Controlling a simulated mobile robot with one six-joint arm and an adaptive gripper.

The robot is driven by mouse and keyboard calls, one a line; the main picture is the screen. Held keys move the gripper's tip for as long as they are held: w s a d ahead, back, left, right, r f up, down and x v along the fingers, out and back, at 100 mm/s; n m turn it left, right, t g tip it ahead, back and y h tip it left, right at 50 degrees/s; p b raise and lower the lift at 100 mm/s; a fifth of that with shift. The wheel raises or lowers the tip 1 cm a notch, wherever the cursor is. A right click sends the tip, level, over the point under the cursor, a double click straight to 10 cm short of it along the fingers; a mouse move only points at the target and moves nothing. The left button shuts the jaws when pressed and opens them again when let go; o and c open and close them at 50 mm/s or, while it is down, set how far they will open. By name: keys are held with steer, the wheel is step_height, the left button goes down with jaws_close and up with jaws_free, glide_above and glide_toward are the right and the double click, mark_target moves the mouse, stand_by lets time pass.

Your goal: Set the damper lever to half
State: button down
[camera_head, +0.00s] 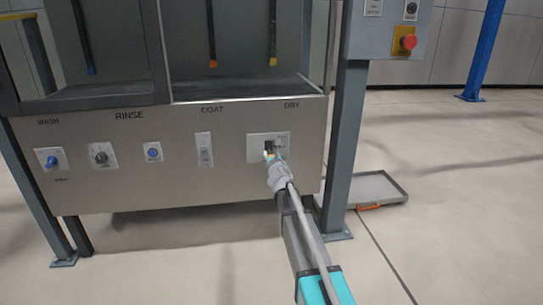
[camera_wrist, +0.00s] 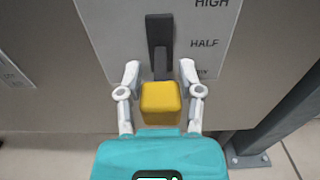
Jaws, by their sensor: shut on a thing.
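The damper lever has a yellow knob (camera_wrist: 160,98) on a dark stem, in front of a black slot (camera_wrist: 160,30) in a pale plate (camera_wrist: 110,30). The plate reads HIGH at the top, HALF in the middle, and a partly hidden word at the bottom. The stem meets the slot low down, below HALF and near the bottom word. My gripper (camera_wrist: 160,85) has one finger on each side of the knob and is shut on it. In the head view my gripper (camera_head: 274,163) is at the plate (camera_head: 283,143) under DRY and hides most of the lever.
Other controls sit left on the same panel: a COAT switch (camera_head: 204,149), a blue button (camera_head: 153,152), a RINSE dial (camera_head: 101,156) and a WASH knob (camera_head: 51,161). A grey post (camera_head: 345,150) stands close right. A tray (camera_head: 375,189) lies on the floor beyond it.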

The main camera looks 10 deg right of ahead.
steer(key=shift+d, duration=0.1)
steer(key=shift+c, duration=1.2)
jaws_free()
steer(key=shift+s, duration=0.15)
steer(key=s, duration=1.1)
steer(key=shift+s, duration=0.35)
